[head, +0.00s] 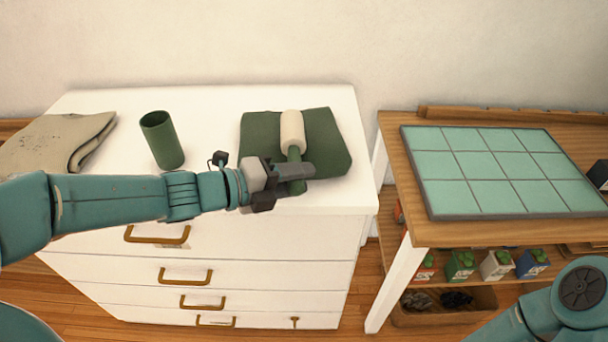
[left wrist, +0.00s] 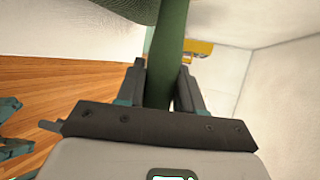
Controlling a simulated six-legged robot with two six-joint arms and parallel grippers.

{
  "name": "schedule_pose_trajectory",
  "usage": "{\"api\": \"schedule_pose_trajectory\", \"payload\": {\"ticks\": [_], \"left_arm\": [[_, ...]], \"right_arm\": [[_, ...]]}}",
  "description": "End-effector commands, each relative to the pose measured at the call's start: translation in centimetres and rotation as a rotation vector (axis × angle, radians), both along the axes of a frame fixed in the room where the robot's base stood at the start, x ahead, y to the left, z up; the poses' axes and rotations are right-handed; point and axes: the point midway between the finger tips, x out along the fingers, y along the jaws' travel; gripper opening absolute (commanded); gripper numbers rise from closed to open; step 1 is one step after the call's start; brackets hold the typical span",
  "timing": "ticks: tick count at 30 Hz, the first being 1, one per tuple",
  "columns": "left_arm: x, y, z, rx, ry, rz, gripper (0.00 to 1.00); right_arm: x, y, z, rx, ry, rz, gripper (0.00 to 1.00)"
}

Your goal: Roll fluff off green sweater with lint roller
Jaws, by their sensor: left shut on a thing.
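The folded green sweater (head: 328,150) lies on the white dresser top, towards its right side. The lint roller has a cream roll (head: 292,129) and a green handle (head: 296,173). Its roll overlaps the middle of the sweater in the head view; I cannot tell whether it touches. My left gripper (head: 296,174) is shut on the handle near the dresser's front edge. In the left wrist view, the handle (left wrist: 170,60) runs up between the two fingers (left wrist: 160,85). No fluff can be made out on the sweater. My right gripper is out of view; only part of my right arm shows.
A green cylinder (head: 162,140) stands on the dresser (head: 215,110), left of the sweater. A beige folded cloth (head: 58,143) lies at the far left. A wooden table (head: 412,232) with a green tiled board (head: 500,170) stands to the right, past a gap.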

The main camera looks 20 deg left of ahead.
Motion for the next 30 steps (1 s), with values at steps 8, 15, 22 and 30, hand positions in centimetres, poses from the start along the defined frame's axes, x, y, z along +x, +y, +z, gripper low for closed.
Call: {"api": "schedule_pose_trajectory", "payload": {"ticks": [8, 15, 22, 30], "left_arm": [[-0.7, 2.1, 0.1, 0.001, 0.002, 0.005, 0.0], [-1.1, 3.0, 0.1, -0.001, 0.0, 0.001, 0.0], [-1.7, 4.6, 0.0, 0.001, 0.0, 0.004, 0.0], [-2.2, 5.9, -0.2, 0.0, 0.001, 0.003, 0.0]], "right_arm": [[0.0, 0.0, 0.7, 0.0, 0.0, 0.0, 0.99], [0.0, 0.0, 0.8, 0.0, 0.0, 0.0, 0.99], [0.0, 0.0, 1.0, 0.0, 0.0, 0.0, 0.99], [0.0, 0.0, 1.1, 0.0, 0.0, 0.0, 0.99]]}}
